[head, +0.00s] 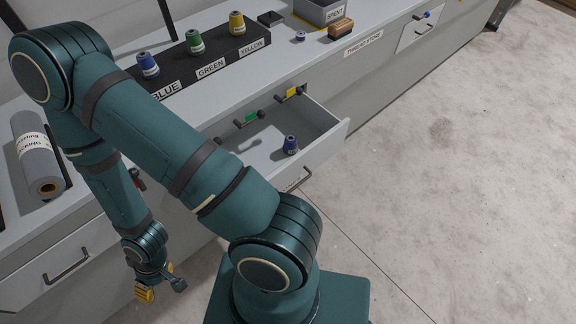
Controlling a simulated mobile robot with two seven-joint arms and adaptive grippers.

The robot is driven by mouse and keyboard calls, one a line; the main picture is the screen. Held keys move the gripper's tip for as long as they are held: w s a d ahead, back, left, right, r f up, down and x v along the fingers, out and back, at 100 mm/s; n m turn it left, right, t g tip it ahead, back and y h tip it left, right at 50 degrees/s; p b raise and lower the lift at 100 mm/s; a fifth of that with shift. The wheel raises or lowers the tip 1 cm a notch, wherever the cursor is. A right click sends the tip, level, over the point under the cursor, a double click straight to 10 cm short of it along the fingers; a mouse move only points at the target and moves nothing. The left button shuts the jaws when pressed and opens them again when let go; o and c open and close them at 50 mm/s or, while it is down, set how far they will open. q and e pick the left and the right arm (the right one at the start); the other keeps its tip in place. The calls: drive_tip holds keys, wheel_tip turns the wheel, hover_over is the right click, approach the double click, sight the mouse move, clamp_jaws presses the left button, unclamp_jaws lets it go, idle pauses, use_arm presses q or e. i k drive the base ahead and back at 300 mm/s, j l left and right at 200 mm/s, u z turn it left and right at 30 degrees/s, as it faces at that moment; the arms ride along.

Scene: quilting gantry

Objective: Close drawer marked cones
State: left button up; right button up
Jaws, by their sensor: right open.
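An open drawer (330,142) juts out from the grey counter, with a blue cone (290,145) standing inside it. Its dark handle (298,182) shows at the front, partly behind my arm. No "cones" marking is readable on it; my arm hides part of the front. My right gripper (162,286) hangs open and empty at the lower left, well left of the open drawer and in front of the counter. My left gripper is not in view.
Blue (148,65), green (195,41) and yellow (237,23) cones stand on a black labelled rack (180,71). A grey roll (40,158) lies on the counter at left. A shut drawer (60,270) is at lower left. The floor at right is clear.

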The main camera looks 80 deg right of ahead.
sight(319, 134)
drive_tip(key=j+z, duration=0.15)
drive_tip(key=z, duration=1.15)
drive_tip(key=l+z, duration=0.1)
drive_tip(key=z, duration=1.25)
drive_tip(key=i+l+u, duration=0.2)
drive_tip(key=k+l, duration=0.05)
drive_tip(key=k, duration=0.05)
